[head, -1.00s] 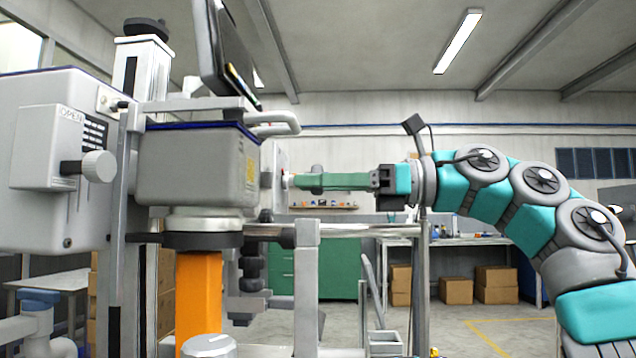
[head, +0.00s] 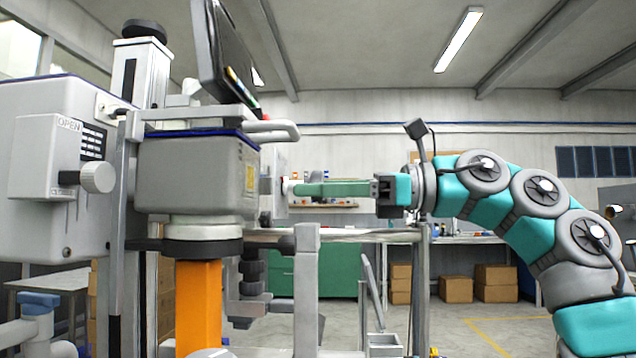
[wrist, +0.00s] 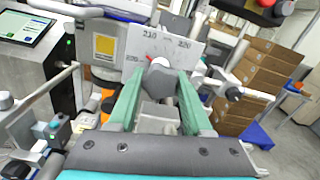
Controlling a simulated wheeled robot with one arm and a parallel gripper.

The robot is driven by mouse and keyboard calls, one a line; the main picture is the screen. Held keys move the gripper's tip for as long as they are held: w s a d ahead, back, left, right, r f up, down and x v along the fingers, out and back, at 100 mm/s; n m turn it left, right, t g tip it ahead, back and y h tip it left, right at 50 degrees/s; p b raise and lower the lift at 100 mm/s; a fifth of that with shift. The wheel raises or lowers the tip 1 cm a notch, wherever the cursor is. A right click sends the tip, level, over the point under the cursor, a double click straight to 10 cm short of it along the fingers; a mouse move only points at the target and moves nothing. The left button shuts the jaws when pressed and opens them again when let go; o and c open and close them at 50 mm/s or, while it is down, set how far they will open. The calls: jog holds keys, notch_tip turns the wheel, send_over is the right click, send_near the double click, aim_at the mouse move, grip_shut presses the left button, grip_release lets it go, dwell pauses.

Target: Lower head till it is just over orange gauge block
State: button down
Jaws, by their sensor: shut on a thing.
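The head (head: 195,180) is a grey housing with a dark ring (head: 201,248) at its lower end, carried on the upright column. The orange gauge block (head: 198,305) stands upright directly beneath the ring. No gap shows between ring and block, but I cannot tell whether they touch. My gripper (head: 296,188) reaches in from the right with its green fingers at the right side of the head. In the wrist view my gripper (wrist: 158,82) is shut on a grey knob (wrist: 160,77) with a red mark, in front of a numbered plate (wrist: 165,48).
A grey post (head: 306,290) stands below my fingers, near a horizontal rail (head: 350,236). A dark screen (head: 222,55) hangs above the head. An OPEN/CLOSE box with a knob (head: 97,178) is at left. Cardboard boxes (head: 457,284) and benches stand far behind.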

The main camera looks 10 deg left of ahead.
jog(key=n, duration=0.1)
jog(key=n+p, duration=0.1)
jog(key=n, duration=0.1)
jog(key=n+p, duration=0.1)
jog(key=shift+r+n, duration=0.25)
jog(key=shift+n, duration=0.15)
jog(key=shift+w+d, duration=0.1)
dwell(1.3)
jog(key=c, duration=0.6)
grip_release()
jog(key=shift+w, duration=0.1)
jog(key=shift+o, duration=1.4)
jog(key=shift+f, duration=0.15)
jog(key=shift+d, duration=0.1)
jog(key=d, duration=0.7)
jog(key=shift+w+d, duration=0.15)
jog(key=shift+d, duration=0.1)
